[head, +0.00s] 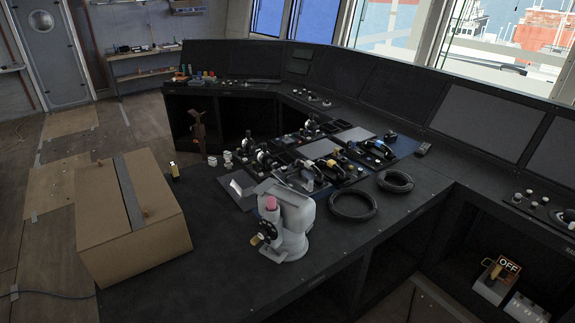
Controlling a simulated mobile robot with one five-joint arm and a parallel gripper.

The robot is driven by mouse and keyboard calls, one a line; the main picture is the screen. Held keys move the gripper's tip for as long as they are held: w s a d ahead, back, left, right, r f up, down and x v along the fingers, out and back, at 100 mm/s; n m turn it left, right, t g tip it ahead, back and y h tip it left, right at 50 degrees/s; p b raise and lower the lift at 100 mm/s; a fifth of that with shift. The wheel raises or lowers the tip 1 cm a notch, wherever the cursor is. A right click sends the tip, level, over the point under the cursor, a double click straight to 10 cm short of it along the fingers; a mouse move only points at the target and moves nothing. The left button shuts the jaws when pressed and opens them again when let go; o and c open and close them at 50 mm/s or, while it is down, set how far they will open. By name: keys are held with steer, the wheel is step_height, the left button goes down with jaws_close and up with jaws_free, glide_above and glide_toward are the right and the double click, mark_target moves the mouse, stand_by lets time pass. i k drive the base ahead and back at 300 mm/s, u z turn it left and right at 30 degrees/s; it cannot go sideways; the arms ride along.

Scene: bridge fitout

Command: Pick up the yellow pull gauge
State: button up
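A small upright yellow thing with a pale and dark top (174,171), which looks like the yellow pull gauge, stands on the dark console top just right of the large cardboard box. It is small in the head view, so its details cannot be read. Nothing touches it, and its near side is unobstructed. I cannot make out my gripper in this view.
The cardboard box (150,238) stands left of the gauge. A white rounded device (292,218) with a pink part stands to the right. Console top between box and white device is mostly clear.

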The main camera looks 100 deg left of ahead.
mark_target(175, 177)
steer(key=u, duration=0.65)
steer(key=i, duration=0.1)
steer(key=u, duration=4.85)
steer(key=i, duration=0.15)
steer(key=z, duration=1.95)
steer(key=k, duration=0.1)
steer(key=i, duration=1)
steer(key=u, duration=0.25)
steer(key=k, duration=0.75)
steer(key=z, duration=0.2)
steer(key=i, duration=0.65)
